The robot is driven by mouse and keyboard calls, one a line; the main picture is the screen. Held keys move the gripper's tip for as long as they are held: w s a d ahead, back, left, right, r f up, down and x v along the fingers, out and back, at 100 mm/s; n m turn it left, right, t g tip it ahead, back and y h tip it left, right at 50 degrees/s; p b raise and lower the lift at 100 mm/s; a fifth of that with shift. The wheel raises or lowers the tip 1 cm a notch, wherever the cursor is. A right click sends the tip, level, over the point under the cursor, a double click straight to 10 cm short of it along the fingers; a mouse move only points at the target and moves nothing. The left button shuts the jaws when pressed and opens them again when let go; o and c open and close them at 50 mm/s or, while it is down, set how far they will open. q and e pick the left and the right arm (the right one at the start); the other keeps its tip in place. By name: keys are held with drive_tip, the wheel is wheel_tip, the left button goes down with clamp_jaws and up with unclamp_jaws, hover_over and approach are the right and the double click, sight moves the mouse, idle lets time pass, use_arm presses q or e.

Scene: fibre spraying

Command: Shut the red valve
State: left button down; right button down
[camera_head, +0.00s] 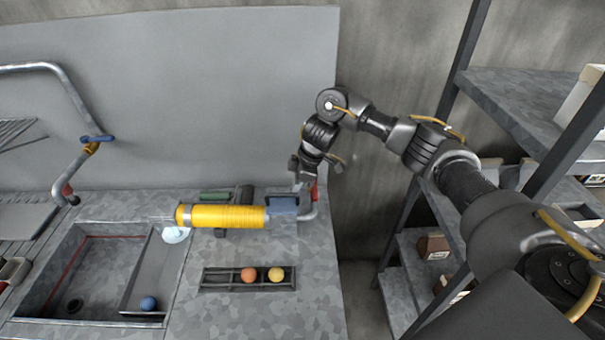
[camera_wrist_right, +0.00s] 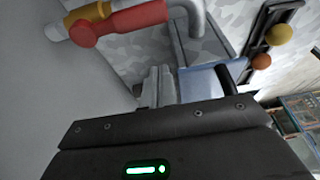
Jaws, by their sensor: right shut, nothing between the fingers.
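The red valve (camera_head: 314,192) is at the right end of the counter, partly hidden behind my right gripper. In the right wrist view the red valve (camera_wrist_right: 125,20) shows larger at the top left, with a yellow collar beside it on a grey pipe. Whether it is open or shut I cannot tell. My right gripper (camera_head: 296,182) points down just left of the valve, shut and empty. Its fingers show in the wrist view (camera_wrist_right: 158,86), below the valve and apart from it in the picture. My left gripper is not in view.
A slotted tray (camera_head: 221,280) holds an orange and a yellow ball. A sink (camera_head: 82,237) is at left. Metal shelving (camera_head: 520,95) stands at right.

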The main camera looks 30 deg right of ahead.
sight(314, 189)
drive_tip(key=d, duration=0.1)
drive_tip(key=s+d+f+p, duration=0.1)
drive_tip(key=d+p, duration=0.1)
drive_tip(key=shift+s+f, duration=0.3)
drive_tip(key=shift+f, duration=0.05)
drive_tip(key=shift+w, duration=0.1)
drive_tip(key=shift+d, duration=0.1)
